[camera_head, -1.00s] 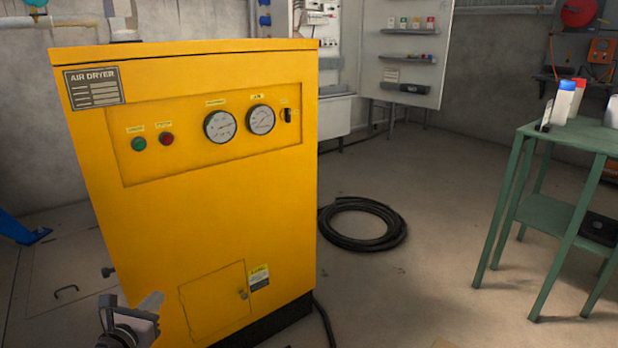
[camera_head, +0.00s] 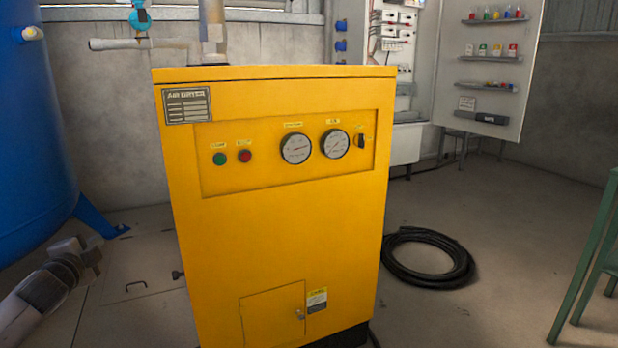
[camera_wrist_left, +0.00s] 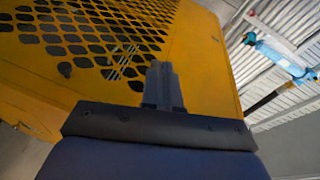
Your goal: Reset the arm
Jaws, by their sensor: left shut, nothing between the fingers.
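My left gripper (camera_head: 92,254) is at the lower left of the head view, pointing up and right. It is in front of the floor and the blue tank's base, left of the yellow air dryer (camera_head: 285,225). In the left wrist view its fingers (camera_wrist_left: 163,86) are together with nothing between them, and the dryer's perforated yellow panel (camera_wrist_left: 95,35) fills the background. From the pictures I cannot tell the exact gap to the panel. My right gripper is not in view.
The blue tank (camera_head: 35,130) stands at the left with a splayed foot. A coiled black hose (camera_head: 428,257) lies on the floor right of the dryer. A green table's leg (camera_head: 585,265) is at the right edge. Floor between them is clear.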

